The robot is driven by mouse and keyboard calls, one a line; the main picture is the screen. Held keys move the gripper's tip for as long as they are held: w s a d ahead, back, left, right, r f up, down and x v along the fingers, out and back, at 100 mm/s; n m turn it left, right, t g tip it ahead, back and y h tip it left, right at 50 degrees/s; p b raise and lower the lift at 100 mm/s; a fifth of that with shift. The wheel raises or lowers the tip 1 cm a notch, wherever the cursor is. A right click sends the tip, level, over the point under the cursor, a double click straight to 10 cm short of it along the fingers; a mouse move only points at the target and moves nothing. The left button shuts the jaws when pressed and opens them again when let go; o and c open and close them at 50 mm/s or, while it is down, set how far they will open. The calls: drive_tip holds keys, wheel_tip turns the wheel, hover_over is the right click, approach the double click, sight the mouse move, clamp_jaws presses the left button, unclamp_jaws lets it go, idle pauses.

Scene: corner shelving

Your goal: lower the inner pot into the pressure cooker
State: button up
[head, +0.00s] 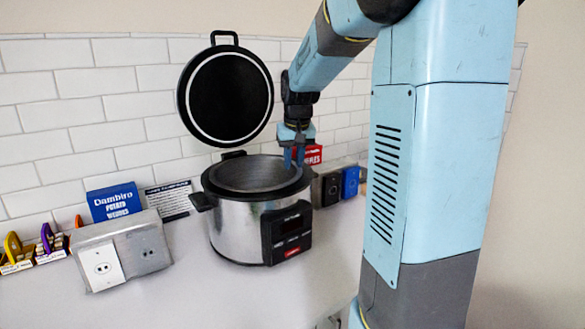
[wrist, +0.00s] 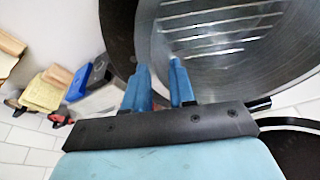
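The pressure cooker (head: 232,226) stands on the counter, a steel body with a black rim and its lid (head: 229,94) raised behind it. The grey inner pot (head: 250,174) shows within its opening, at about rim level; how deep it sits is hard to see. In the wrist view, the inner pot's ridged, shiny interior (wrist: 215,52) fills the upper right. My gripper (head: 294,156) is at the back right of the rim, pointing down. In the wrist view, its blue fingers (wrist: 159,66) stand slightly apart at the pot's edge, one over the inside, one over the rim.
Left of the cooker are a grey outlet box (head: 122,250), a blue Dambiro box (head: 114,202) and a black text card (head: 170,200). A red box (head: 309,156) and a dark outlet (head: 329,188) stand to its right. The counter front is clear.

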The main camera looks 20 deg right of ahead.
drive_tip(key=v, duration=1.1)
idle(0.3)
drive_tip(key=s+a+f+t, duration=0.1)
drive_tip(key=s+a+f, duration=0.1)
drive_tip(key=s, duration=0.6)
drive_tip(key=s+a+f+n, duration=0.1)
drive_tip(key=s+a+f, duration=0.2)
drive_tip(key=s, duration=0.5)
drive_tip(key=s+a+f+t, duration=0.1)
drive_tip(key=s+a+f, duration=0.2)
drive_tip(key=s, duration=0.5)
drive_tip(key=shift+s+a+f+n+t, duration=0.15)
drive_tip(key=shift+s+f+n+t, duration=0.15)
drive_tip(key=shift+s+n, duration=0.1)
